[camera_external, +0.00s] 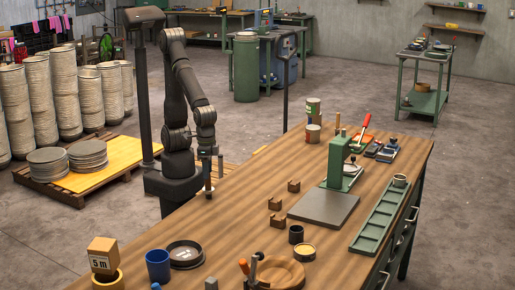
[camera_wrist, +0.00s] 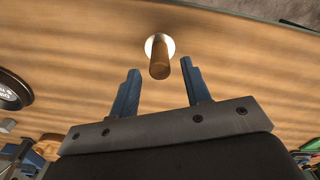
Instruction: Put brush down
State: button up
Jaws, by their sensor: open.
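The brush (camera_wrist: 159,60) shows in the wrist view as a round wooden handle with a pale round part behind it, against the wooden table. It sits just past and between the two blue fingertips of my gripper (camera_wrist: 160,66), with a visible gap on both sides. My gripper is open and empty. In the external view my gripper (camera_external: 207,160) points down near the table's left edge. A slim upright brown piece (camera_external: 208,180) shows right below it, which looks like the brush. Whether it touches the table is too small to tell.
The wooden table (camera_external: 240,215) is clear around my gripper. Small wooden blocks (camera_external: 293,186), a green press (camera_external: 338,160) and a grey plate (camera_external: 323,208) stand to the right. A blue cup (camera_external: 158,265) and a dark round dish (camera_external: 185,253) are at the front.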

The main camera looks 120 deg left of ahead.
aim_at(209, 189)
notch_tip(209, 189, up, 7)
jog(key=shift+r, duration=0.15)
dwell(0.4)
notch_tip(209, 189, down, 12)
jog(key=shift+f, duration=0.15)
jog(key=shift+w+r, duration=0.1)
jog(key=shift+r, duration=1.55)
